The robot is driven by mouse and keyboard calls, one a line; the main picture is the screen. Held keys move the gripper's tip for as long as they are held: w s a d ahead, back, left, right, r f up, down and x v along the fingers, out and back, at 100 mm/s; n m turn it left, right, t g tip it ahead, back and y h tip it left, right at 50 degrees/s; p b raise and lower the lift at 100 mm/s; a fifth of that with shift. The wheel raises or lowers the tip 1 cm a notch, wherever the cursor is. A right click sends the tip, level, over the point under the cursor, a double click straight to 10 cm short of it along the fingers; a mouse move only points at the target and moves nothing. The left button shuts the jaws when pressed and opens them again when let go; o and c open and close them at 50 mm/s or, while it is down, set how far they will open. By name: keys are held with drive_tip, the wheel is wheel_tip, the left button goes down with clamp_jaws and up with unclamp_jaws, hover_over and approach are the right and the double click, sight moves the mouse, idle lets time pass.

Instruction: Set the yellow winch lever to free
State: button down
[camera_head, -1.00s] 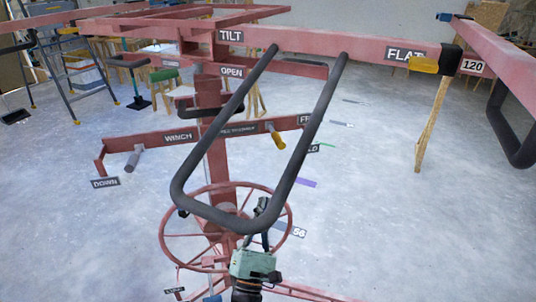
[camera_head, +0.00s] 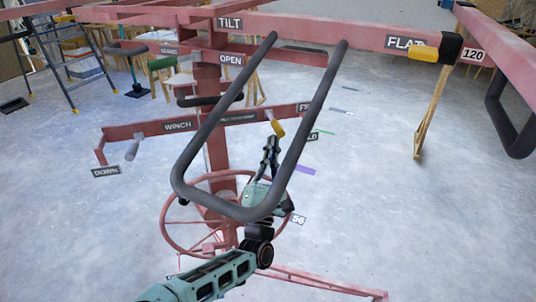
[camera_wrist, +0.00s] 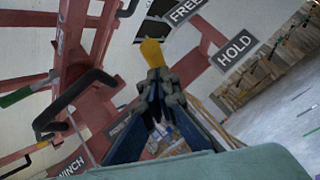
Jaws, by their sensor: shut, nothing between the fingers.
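The yellow winch lever (camera_head: 277,127) hangs from the red crossbar, close to the partly covered FREE label (camera_head: 303,106). In the wrist view the yellow lever (camera_wrist: 152,52) stands just beyond my fingertips, with the FREE sign (camera_wrist: 185,10) and HOLD sign (camera_wrist: 234,50) to its right. My gripper (camera_head: 271,143) is shut and empty, its tips just below the lever; it also shows in the wrist view (camera_wrist: 158,82). I cannot tell whether the tips touch the lever.
A dark bent tube handle (camera_head: 190,150) hangs in front of the red frame, near my arm. The WINCH label (camera_head: 178,125) and a grey crank grip (camera_head: 132,150) are at left. A red handwheel (camera_head: 165,215) stands below. A yellow-ended lever (camera_head: 425,53) sits beside FLAT.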

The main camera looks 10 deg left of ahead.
drive_tip(key=shift+r, duration=0.2)
wheel_tip(320, 180, up, 3)
drive_tip(key=n+g+p, duration=0.1)
drive_tip(key=p, duration=0.7)
drive_tip(key=shift+s+f+y+p, duration=0.2)
drive_tip(key=shift+y+p, duration=0.1)
drive_tip(key=shift+p, duration=0.1)
wheel_tip(320, 180, up, 2)
drive_tip(key=p, duration=0.4)
drive_tip(key=shift+w, duration=0.1)
drive_tip(key=b, duration=0.3)
approach(274, 129)
drive_tip(key=s, duration=0.2)
drive_tip(key=s+a, duration=0.1)
drive_tip(key=s, duration=0.2)
